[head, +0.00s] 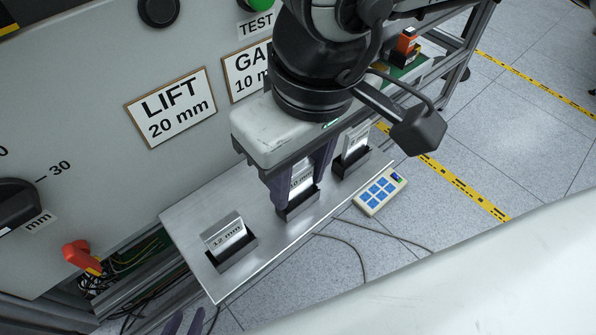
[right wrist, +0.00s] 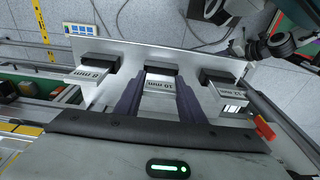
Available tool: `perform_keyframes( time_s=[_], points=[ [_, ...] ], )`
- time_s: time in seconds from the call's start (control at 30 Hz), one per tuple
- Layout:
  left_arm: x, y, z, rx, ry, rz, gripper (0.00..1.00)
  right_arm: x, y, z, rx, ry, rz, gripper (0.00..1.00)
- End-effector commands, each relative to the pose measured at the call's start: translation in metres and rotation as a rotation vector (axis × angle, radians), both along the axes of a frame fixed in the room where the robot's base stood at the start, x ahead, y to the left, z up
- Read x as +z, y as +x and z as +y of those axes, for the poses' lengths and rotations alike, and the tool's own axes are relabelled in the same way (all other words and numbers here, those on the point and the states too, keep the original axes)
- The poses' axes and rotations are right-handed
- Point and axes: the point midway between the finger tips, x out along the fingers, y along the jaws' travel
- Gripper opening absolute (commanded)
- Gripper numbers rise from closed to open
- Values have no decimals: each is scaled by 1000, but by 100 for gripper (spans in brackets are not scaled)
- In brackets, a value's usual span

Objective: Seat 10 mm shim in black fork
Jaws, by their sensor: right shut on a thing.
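The 10 mm shim (head: 301,178) is a pale metal block, its lower end in the middle black holder (head: 299,208) on a metal shelf. My right gripper (head: 297,190) is shut on it, with a dark purple finger on each side. The right wrist view shows the shim (right wrist: 159,84) between the fingers of this gripper (right wrist: 161,78). My left gripper (head: 186,321) shows only as two purple fingertips at the bottom edge, spread apart with nothing seen between them. I cannot make out a black fork apart from the black holders.
A 12 mm shim (head: 224,234) and another shim (head: 356,139) stand in black holders on either side on the shelf (head: 188,213). A blue-buttoned keypad (head: 380,191) lies by the shelf's edge. A grey panel (head: 95,120) with a red handle (head: 80,256) rises at left.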

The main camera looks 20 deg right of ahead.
Motion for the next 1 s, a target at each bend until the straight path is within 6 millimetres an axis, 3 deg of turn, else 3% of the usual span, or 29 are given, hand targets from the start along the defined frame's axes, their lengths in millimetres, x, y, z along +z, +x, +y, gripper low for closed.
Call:
perform_keyframes(
  time_s=[0.2, 0.23, 0.33, 0.8, 1.0],
  points=[
    [-9, 0, 0, -2, 2, 3, 31, -7, 0, 0, 0, 0, -1, 12],
    [-7, 0, 0, -3, 3, 4, 31, -4, 0, 0, 0, 0, -1, 41],
    [-5, 0, -1, -3, 2, 2, 31, -4, 0, 0, 0, 0, -1, 54],
    [9, 1, -1, -2, -1, -3, 31, 3, 1, 0, 0, 0, -4, 54],
    [-3, 0, -1, -1, -2, -3, 31, 42, -3, 3, 1, 3, -4, 54]
  ],
)
